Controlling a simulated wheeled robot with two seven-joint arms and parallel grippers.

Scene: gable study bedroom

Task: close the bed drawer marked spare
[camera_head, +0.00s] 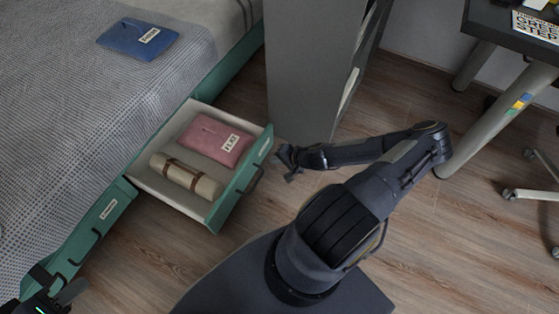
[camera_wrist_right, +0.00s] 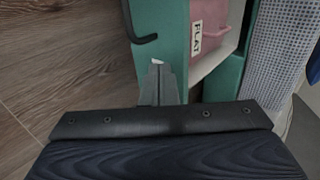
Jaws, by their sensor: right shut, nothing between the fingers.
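A green bed drawer (camera_head: 232,196) stands pulled out from the bed, its front panel toward the floor on the right. My left gripper (camera_head: 56,287) appears open at the bottom left, by the bed's side.
Another green drawer front (camera_head: 101,214) with an unreadable white label is flush in the bed (camera_head: 60,110). A blue pouch (camera_head: 138,39) lies on the bed. A grey cabinet (camera_head: 305,70) stands close behind the open drawer. A desk (camera_head: 510,25) is at right. Floor before the drawer is clear.

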